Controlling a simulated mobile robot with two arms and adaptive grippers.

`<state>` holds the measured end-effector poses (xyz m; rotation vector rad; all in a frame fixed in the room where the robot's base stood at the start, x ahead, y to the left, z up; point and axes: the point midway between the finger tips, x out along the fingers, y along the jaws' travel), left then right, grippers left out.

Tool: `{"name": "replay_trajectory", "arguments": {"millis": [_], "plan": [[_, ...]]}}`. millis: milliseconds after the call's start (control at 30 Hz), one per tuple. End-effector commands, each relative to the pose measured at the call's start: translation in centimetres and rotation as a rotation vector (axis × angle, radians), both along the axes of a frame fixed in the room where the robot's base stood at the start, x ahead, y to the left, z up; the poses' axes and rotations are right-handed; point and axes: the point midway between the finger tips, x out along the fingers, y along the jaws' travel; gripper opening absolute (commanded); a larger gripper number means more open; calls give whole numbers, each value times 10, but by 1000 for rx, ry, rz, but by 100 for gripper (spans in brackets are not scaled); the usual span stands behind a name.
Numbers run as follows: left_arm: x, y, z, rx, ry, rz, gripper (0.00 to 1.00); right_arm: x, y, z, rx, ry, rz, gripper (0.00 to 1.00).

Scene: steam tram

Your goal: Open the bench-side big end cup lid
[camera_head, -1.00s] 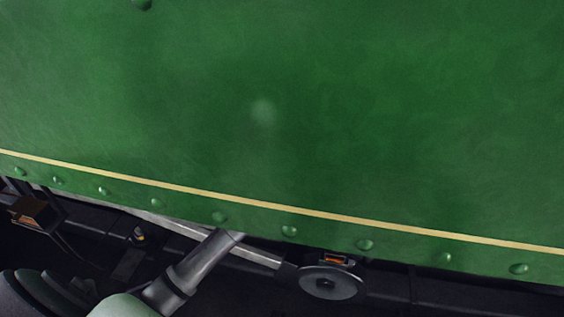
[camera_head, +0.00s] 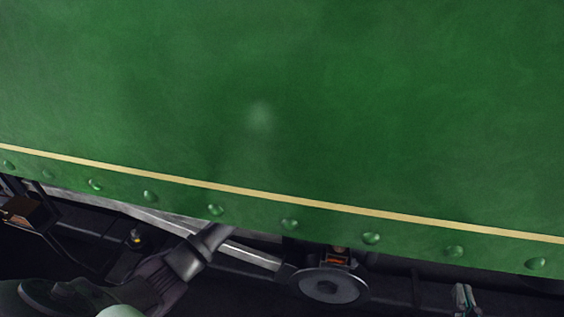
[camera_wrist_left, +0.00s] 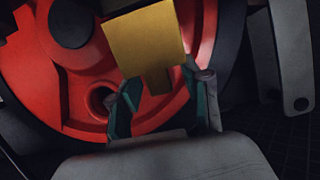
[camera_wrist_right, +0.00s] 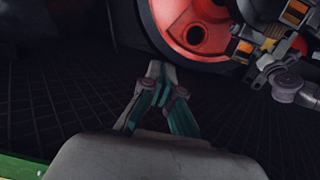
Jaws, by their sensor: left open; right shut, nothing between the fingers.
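I cannot single out the big end cup lid for certain in any view. In the head view a small orange-brown fitting (camera_head: 338,256) sits just above a grey round disc (camera_head: 328,286), under the green panel. In the left wrist view a yellow block (camera_wrist_left: 146,42) with a narrower lower end lies in front of a red wheel (camera_wrist_left: 25,70). My left gripper (camera_wrist_left: 160,92) is open, its fingers on either side below the block; contact cannot be told. My right gripper (camera_head: 465,298) is low at the right of the head view. In the right wrist view it is shut and empty (camera_wrist_right: 159,74).
A riveted green side panel (camera_head: 290,100) fills most of the head view. A grey rod (camera_head: 250,256) runs beneath it. In the right wrist view a red wheel (camera_wrist_right: 165,14) and grey and orange fittings (camera_wrist_right: 285,45) stand beyond the gripper. Dark floor lies to the left.

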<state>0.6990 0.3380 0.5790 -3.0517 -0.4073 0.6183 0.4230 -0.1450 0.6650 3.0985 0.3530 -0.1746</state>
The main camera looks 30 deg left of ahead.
Motion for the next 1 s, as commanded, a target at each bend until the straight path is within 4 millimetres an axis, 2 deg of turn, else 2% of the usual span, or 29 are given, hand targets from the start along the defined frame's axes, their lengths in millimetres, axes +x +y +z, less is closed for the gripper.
{"name": "replay_trajectory", "arguments": {"millis": [133,400,433,800,867,1000], "plan": [[0,0,0,0,0,0,48,0,0,0,0,1,0,0],[0,0,0,0,0,0,3,0,0,0,0,2,0,0],[0,0,0,0,0,0,0,0,0,0,-1,2,-1,0],[-1,-1,-1,1,-6,-1,0,0,0,0,2,-8,0,0],[-1,-2,-2,3,-18,-2,0,2,3,9,16,-62,5,0],[-4,-3,-3,13,-64,-6,0,3,8,39,63,-241,17,0]]}}
